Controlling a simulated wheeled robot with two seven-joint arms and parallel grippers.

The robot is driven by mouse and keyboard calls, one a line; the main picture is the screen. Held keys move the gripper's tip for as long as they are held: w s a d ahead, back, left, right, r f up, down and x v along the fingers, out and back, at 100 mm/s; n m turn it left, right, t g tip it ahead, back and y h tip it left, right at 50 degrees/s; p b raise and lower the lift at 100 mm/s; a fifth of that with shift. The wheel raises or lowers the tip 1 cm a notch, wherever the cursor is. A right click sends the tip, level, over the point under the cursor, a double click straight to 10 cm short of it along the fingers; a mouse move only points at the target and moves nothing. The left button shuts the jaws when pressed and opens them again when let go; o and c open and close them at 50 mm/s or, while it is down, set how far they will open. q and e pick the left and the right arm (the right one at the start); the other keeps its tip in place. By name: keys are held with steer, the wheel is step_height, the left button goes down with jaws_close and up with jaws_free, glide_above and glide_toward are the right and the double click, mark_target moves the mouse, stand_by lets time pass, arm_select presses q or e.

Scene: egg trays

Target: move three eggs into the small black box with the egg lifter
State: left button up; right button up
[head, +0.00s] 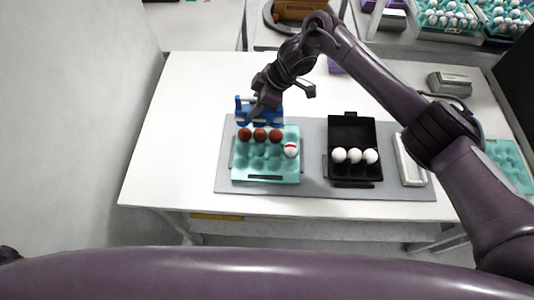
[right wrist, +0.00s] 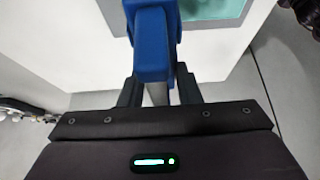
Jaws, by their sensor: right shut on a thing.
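My right gripper (head: 268,97) is shut on the blue egg lifter (head: 244,112), whose handle fills the middle of the right wrist view (right wrist: 152,55). The lifter is at the far edge of the teal egg tray (head: 266,179), just behind three red-brown eggs (head: 260,135) in a row. I cannot tell whether it touches them. A white egg with a red band (head: 291,150) sits at the tray's right side. The small black box (head: 352,172) stands open to the right, with three white eggs (head: 355,156) in a row. My left gripper is out of view.
Tray and box stand on a grey mat (head: 312,180) on the white table (head: 180,130). A white-and-grey case (head: 410,166) lies right of the box, and a grey device (head: 450,82) sits farther back. The table's left part is clear. Egg trays (head: 440,34) stand on the back table.

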steer(key=shift+f+b, duration=1)
steer(key=shift+f, duration=0.75)
